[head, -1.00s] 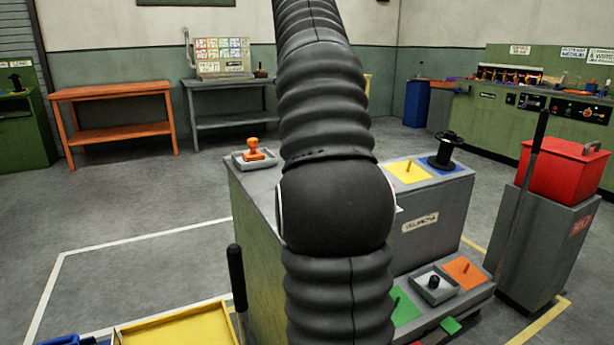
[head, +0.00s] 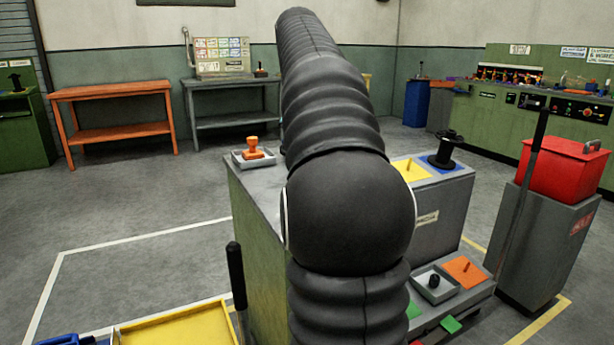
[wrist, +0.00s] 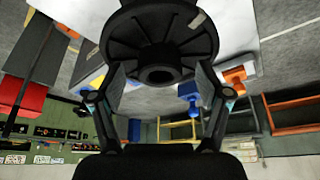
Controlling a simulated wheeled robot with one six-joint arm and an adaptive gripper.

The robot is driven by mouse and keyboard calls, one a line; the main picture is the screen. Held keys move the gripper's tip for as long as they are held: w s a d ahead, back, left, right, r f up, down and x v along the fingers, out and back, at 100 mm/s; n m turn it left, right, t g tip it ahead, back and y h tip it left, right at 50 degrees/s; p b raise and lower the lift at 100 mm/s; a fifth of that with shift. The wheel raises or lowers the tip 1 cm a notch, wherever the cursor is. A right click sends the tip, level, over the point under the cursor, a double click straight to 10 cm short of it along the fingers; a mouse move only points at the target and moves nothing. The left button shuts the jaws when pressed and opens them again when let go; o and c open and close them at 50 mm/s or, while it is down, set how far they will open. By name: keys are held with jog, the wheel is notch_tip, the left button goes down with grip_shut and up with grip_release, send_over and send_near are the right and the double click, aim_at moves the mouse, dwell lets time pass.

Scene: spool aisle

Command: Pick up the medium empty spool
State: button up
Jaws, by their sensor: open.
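A dark spool (wrist: 148,40) fills the upper middle of the wrist view, its round flange and hollow hub facing the camera. I cannot tell from its look alone whether it is the medium one. My gripper (wrist: 157,76) is open, with one finger on each side of the spool's near end. I cannot tell whether either finger touches it. In the head view my arm hides my gripper and this spool. Another black spool (head: 446,149) stands upright on a blue square (head: 429,166) at the right of the grey-topped bench.
An orange stamp (head: 252,147) sits in a tray at the bench's left. A yellow square with a peg (head: 410,170) lies beside the blue one. A lower shelf holds an orange square (head: 467,270) and a small tray (head: 434,291). A red box (head: 566,172) stands right.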

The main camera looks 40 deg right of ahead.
jog(key=shift+d+f, duration=0.1)
jog(key=shift+f, duration=0.2)
grip_shut()
jog(key=shift+r, duration=0.15)
